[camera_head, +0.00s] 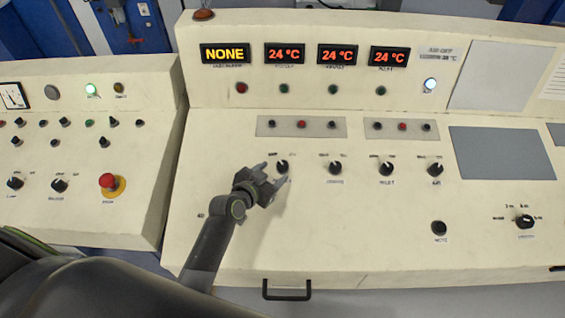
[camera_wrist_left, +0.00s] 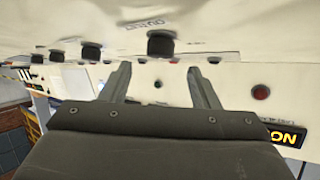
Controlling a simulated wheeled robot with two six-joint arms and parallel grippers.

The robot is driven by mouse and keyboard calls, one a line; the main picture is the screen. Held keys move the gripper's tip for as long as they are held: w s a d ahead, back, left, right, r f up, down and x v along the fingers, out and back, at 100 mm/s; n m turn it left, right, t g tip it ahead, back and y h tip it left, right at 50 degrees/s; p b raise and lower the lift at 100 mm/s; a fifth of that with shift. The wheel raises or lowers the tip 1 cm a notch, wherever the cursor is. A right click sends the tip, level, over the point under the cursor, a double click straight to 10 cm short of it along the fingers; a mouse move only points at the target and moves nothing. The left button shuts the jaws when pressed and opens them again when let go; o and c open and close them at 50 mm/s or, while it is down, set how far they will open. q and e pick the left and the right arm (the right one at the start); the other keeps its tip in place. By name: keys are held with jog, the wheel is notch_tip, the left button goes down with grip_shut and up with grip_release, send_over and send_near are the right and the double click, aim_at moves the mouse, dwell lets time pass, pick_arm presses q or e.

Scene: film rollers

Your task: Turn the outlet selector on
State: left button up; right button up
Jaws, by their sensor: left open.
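A row of black selector knobs runs across the sloped cream console in the head view. The leftmost knob (camera_head: 282,166) is right by my left gripper (camera_head: 274,173), which is open and empty with its fingertips on either side of the line to it. Further right are a second knob (camera_head: 335,168), a third knob (camera_head: 387,168) and a fourth knob (camera_head: 435,169). Their small labels are too blurred to read surely. In the left wrist view, one black knob (camera_wrist_left: 160,43) shows beyond the two spread fingers (camera_wrist_left: 158,72); contact is not clear. My right gripper is not in view.
An orange display (camera_head: 225,54) reads NONE; three displays beside it read 24 °C. A red emergency button (camera_head: 107,181) stands on the left console. A black handle (camera_head: 287,291) juts from the front edge. The panel below the knob row is mostly clear.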

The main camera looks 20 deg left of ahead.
aim_at(281, 164)
pick_arm(q)
jog(key=shift+x, duration=3.35)
jog(key=c, duration=1)
jog(key=shift+o, duration=0.2)
jog(key=shift+f+b, duration=0.15)
jog(key=shift+b, duration=0.15)
jog(key=m+g+h+b, duration=0.2)
jog(key=m+b, duration=0.1)
jog(key=b, duration=0.3)
jog(key=m+g+h+b, duration=0.2)
jog(key=m+g+b, duration=0.1)
jog(key=b, duration=0.3)
jog(key=m+g+h+b, duration=0.2)
jog(key=m+b, duration=0.2)
jog(key=b, duration=0.2)
jog(key=shift+f+m+h, duration=0.1)
jog(key=shift+m+h, duration=0.3)
jog(key=shift+m+g+b, duration=1)
jog(key=shift+g+b, duration=0.1)
jog(key=shift+g, duration=0.1)
jog(key=shift+r, duration=0.25)
jog(key=o, duration=1)
jog(key=shift+c, duration=0.2)
